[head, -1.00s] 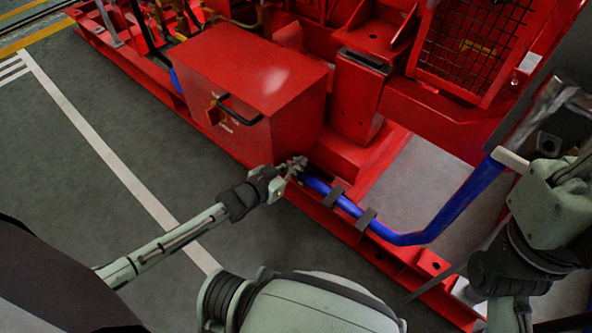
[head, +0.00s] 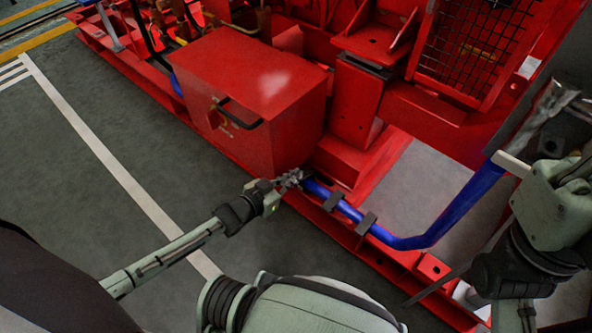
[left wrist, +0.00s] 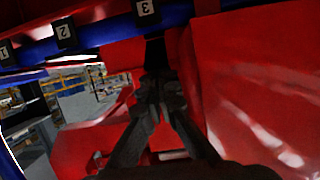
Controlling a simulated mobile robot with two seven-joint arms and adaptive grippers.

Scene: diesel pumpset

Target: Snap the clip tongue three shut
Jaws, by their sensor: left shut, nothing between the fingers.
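My left gripper (head: 294,179) is shut and empty, at the left end of the blue hose (head: 412,242) by the red skid rail. In the left wrist view its closed fingertips (left wrist: 158,82) point at a dark strip, likely the tongue of clip three (left wrist: 155,50), just below the label "3" (left wrist: 146,8). I cannot tell whether they touch, or whether this tongue is shut. Clips labelled "2" (left wrist: 64,32) and "1" (left wrist: 5,53) sit further left along the hose. In the head view two dark clips (head: 333,199) (head: 366,221) wrap the hose; the third is largely hidden by my fingers.
A red box (head: 240,85) with a black handle stands behind my left gripper. The red skid rail (head: 350,240) runs under the hose. My right arm (head: 555,210) is at the right edge, near the hose's raised end. Grey floor at left is clear.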

